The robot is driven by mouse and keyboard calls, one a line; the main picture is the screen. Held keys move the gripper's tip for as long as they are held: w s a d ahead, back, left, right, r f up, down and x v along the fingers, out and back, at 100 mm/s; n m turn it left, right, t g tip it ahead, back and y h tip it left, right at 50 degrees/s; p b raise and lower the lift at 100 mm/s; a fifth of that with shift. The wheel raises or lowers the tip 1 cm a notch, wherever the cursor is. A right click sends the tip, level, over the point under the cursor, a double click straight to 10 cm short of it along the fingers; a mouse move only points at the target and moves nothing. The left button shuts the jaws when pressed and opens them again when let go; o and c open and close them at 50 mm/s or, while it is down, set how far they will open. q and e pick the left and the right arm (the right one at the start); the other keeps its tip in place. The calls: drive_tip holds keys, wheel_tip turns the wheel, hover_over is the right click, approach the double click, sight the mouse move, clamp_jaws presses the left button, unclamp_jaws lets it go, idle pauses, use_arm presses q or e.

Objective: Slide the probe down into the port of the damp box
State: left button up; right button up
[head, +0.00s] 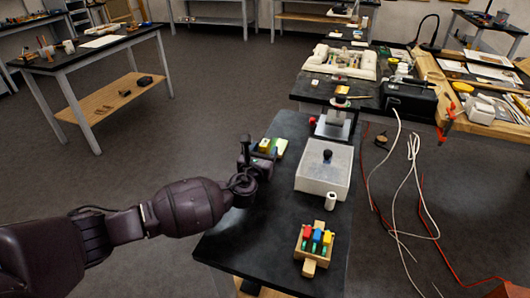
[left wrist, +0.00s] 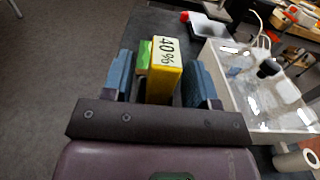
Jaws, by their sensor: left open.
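A yellow block with a white label reading "40%" (left wrist: 162,85) stands between the two blue-grey fingers of my left gripper (left wrist: 161,78). The fingers are open, with a gap on each side of it. The yellow block also shows in the head view (head: 264,144), by my left gripper (head: 262,153). I cannot tell for sure whether it is the probe. The damp box appears to be the pale box (head: 322,181) to the right of the gripper. It has a black round fitting (head: 327,155) on top, also seen in the left wrist view (left wrist: 269,68). My right gripper is out of view.
A green piece (head: 280,147) lies just beyond the yellow block. A grey stand (head: 334,128) is behind the box. Cables hang right of the black table (head: 250,255).

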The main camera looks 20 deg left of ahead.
use_arm(q)
drive_tip(key=shift+w, duration=0.3)
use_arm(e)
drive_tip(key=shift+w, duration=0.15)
use_arm(q)
drive_tip(key=c, duration=0.9)
drive_tip(key=shift+r, duration=0.1)
clamp_jaws()
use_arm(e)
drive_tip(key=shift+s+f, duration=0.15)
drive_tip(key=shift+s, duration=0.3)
